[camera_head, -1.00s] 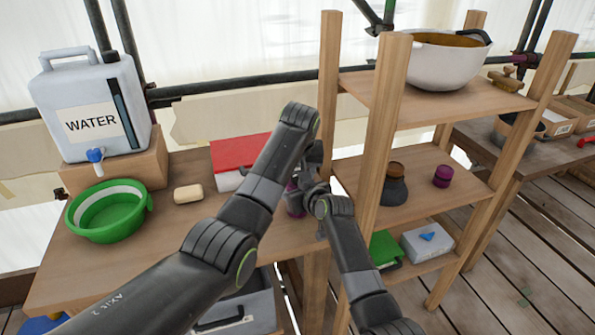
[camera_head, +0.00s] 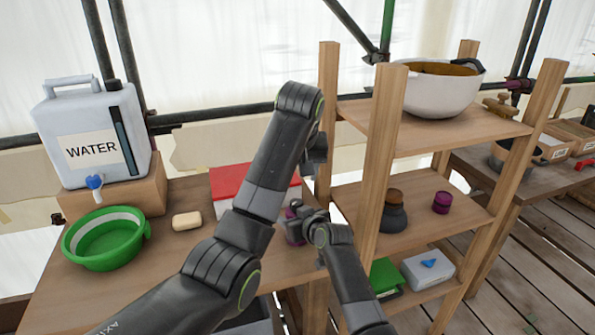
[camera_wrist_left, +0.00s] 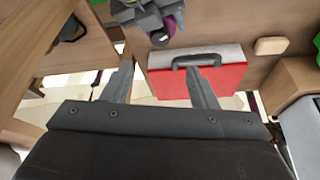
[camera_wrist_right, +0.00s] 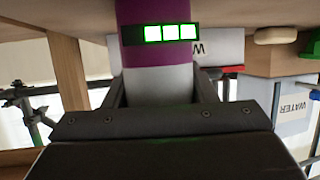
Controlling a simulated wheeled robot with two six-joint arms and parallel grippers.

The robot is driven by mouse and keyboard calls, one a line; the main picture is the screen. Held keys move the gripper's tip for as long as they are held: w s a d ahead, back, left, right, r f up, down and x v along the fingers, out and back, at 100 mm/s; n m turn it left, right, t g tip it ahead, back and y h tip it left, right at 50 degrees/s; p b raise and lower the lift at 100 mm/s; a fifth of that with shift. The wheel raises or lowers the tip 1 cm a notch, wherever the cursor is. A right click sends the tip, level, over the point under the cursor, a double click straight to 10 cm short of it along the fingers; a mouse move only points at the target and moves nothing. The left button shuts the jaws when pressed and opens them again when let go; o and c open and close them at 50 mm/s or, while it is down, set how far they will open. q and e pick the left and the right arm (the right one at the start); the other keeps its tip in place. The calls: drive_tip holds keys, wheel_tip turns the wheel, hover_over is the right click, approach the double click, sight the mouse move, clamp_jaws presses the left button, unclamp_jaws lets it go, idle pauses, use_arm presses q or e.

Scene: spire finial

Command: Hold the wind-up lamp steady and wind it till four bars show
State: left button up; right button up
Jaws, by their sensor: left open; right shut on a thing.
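The wind-up lamp (camera_wrist_right: 160,75) is purple and white, and in the right wrist view its display shows three lit green bars. My right gripper (camera_wrist_right: 160,95) is shut on the lamp's body. In the head view the lamp (camera_head: 293,228) is partly hidden, at the right end of the left table, with my right gripper (camera_head: 308,225) beside it. In the left wrist view the lamp's purple top and dark knob (camera_wrist_left: 160,38) show beyond the fingertips. My left gripper (camera_wrist_left: 160,80) is open and empty, above and apart from the lamp.
A red-lidded case (camera_head: 225,183) lies on the table behind my left arm. A green basin (camera_head: 105,240), soap (camera_head: 187,221) and water canister (camera_head: 90,135) stand to the left. The wooden shelf (camera_head: 385,130) rises close to the right of both grippers.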

sight(297, 202)
use_arm(q)
drive_tip(key=w+f+n, duration=0.1)
drive_tip(key=f, duration=0.2)
drive_tip(key=w+f+n+y, duration=0.1)
drive_tip(key=w+f+n, duration=0.1)
drive_tip(key=f, duration=0.2)
drive_tip(key=w+f+n, duration=0.1)
drive_tip(key=f, duration=0.3)
drive_tip(key=shift+w+n+y, duration=0.3)
drive_tip(key=shift+w, duration=0.05)
idle(0.4)
drive_tip(key=c, duration=1)
drive_tip(key=shift+a+m+h, duration=0.15)
drive_tip(key=shift+m+h, duration=0.65)
drive_tip(key=shift+m, duration=1.5)
